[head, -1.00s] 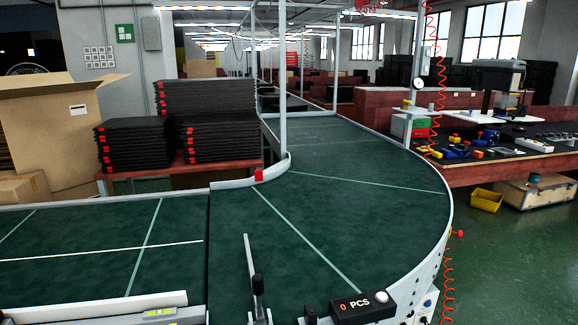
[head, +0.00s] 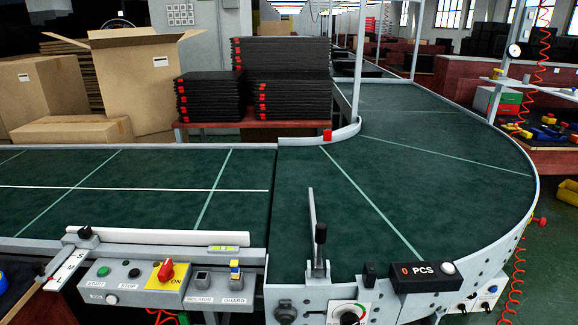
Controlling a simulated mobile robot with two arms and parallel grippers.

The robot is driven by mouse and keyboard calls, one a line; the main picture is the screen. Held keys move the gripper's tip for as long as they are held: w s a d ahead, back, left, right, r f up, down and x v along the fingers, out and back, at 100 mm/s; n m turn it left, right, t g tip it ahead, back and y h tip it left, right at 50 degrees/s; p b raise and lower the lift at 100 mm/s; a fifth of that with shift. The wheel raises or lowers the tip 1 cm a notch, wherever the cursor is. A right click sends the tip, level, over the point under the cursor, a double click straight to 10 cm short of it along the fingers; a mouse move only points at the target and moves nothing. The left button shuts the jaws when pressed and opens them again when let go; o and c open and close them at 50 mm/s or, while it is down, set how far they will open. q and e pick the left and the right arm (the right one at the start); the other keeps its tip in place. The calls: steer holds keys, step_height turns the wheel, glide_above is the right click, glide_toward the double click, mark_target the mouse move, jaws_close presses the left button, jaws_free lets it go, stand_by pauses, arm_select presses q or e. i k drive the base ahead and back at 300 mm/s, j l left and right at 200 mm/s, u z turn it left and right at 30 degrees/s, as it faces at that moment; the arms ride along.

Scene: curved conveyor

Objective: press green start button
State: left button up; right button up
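The green start button (head: 103,271) is at the left end of the grey control panel (head: 150,294) on the front side of the conveyor, above a START label. Next to it on the right is a black stop button (head: 134,273). Neither of my grippers shows in the head view, and nothing touches the panel.
The green conveyor belt (head: 150,183) runs from the left and curves to the back right; it is empty. A counter display (head: 420,270) reads 0 PCS. A lever (head: 317,235) stands up at the front edge. Cardboard boxes (head: 140,75) and stacked black trays (head: 285,80) stand behind.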

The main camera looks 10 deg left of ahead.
mark_target(104, 270)
steer(key=u, duration=1.3)
